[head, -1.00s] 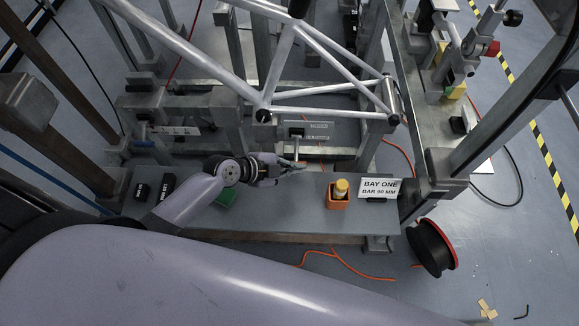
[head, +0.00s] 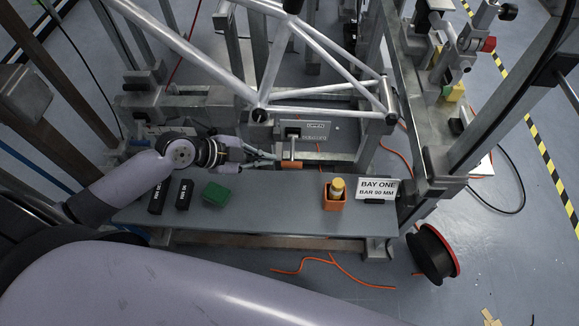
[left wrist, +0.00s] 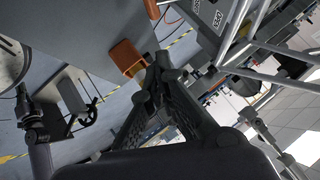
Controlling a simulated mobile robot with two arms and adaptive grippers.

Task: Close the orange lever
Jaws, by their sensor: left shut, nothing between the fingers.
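The orange lever (head: 291,164) shows in the head view as a short orange grip just in front of a grey plate (head: 315,129) under the tube frame. In the left wrist view the shut fingers (left wrist: 158,62) point up the picture, and the orange grip (left wrist: 151,8) appears at the top edge, left of the labelled plate. My right gripper is out of view.
The grey bench (head: 270,205) carries an orange holder (head: 334,200) with a yellow-topped item, a green block (head: 215,194), two black blocks (head: 170,195) and a BAY ONE sign (head: 377,190). The silver tube frame (head: 320,107) hangs above. A cable reel (head: 433,252) stands on the floor.

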